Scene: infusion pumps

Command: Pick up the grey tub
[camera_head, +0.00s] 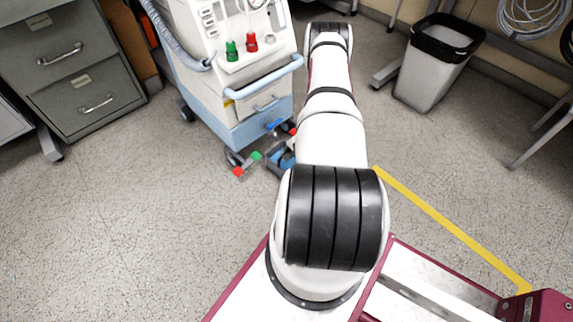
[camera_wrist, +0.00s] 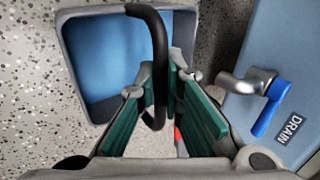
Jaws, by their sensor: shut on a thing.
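The grey tub (camera_wrist: 72,65) has a blue inside and shows at the upper left of the wrist view. In the head view the tub (camera_head: 274,170) is on or near the floor at the foot of the white machine, partly hidden by my arm. My gripper (camera_wrist: 162,78) has green-padded fingers shut on a black curved bar (camera_wrist: 158,40) that arches over the tub and looks like its handle. Where the bar joins the tub is hidden. I cannot tell whether the tub touches the floor.
The white and blue wheeled machine (camera_head: 240,60) stands just behind the tub. Its drain tap with a blue lever (camera_wrist: 270,108) is close right of my gripper. A grey cabinet (camera_head: 70,60) is at left, a bin (camera_head: 430,75) at right. The floor in front is clear.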

